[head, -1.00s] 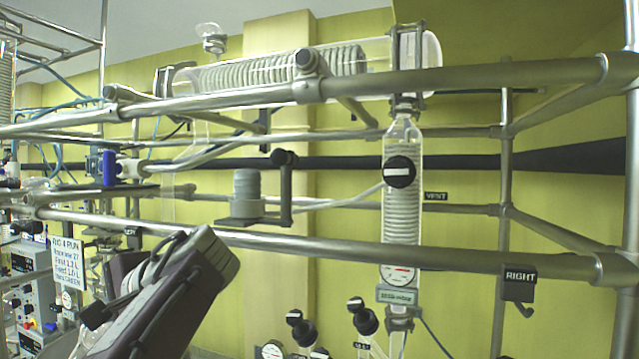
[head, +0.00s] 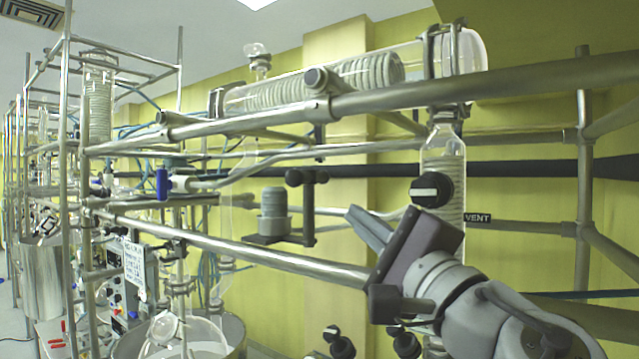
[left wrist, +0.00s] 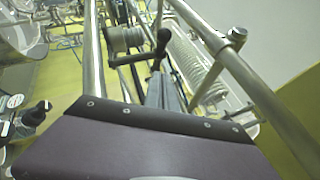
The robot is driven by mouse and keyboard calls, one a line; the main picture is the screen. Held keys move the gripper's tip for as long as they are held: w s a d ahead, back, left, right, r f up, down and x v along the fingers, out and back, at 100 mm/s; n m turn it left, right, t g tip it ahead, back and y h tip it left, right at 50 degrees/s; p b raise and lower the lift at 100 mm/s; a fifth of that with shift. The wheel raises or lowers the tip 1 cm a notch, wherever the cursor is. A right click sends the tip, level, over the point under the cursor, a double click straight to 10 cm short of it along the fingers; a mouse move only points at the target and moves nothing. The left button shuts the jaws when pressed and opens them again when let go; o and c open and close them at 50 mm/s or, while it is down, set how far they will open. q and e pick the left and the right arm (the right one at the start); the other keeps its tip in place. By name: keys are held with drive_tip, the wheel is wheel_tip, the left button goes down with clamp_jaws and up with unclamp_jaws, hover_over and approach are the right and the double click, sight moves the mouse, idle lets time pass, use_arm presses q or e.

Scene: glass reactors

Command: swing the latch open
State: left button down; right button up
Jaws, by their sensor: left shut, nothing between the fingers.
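A dark lever with black knobs (head: 307,178) stands on an upright post beside a grey cylinder (head: 274,215). It looks like the latch, though no label shows on it. My left gripper (head: 357,217) is shut and empty, to the right of and slightly below the lever in the head view, pointing up and left. In the left wrist view the lever (left wrist: 150,55) is just beyond the tips of my left gripper (left wrist: 157,78), with the grey cylinder (left wrist: 125,39) to its left. I cannot tell whether the fingertips touch it. My right gripper is not in view.
Steel rails (head: 250,255) run in front of and above the lever. A vertical glass condenser (head: 443,160) with a black knob (head: 431,190) stands behind my left gripper. A horizontal glass condenser (head: 320,78) lies above. A round flask (head: 185,338) is low at the left.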

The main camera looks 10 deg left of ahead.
sight(303, 183)
use_arm(q)
drive_tip(key=w, duration=0.1)
drive_tip(key=w+a+r+p, duration=0.1)
drive_tip(key=r, duration=0.1)
drive_tip(key=shift+w+a+p, duration=0.25)
drive_tip(key=shift+w+p, duration=0.1)
drive_tip(key=shift+w, duration=0.05)
drive_tip(key=a, duration=0.2)
drive_tip(key=a+r+p, duration=0.1)
drive_tip(key=a, duration=0.1)
drive_tip(key=a+r+p, duration=0.1)
drive_tip(key=a, duration=0.1)
drive_tip(key=shift+w+a, duration=0.4)
drive_tip(key=shift+w+d, duration=0.15)
drive_tip(key=shift+d, duration=0.45)
drive_tip(key=shift+a, duration=0.1)
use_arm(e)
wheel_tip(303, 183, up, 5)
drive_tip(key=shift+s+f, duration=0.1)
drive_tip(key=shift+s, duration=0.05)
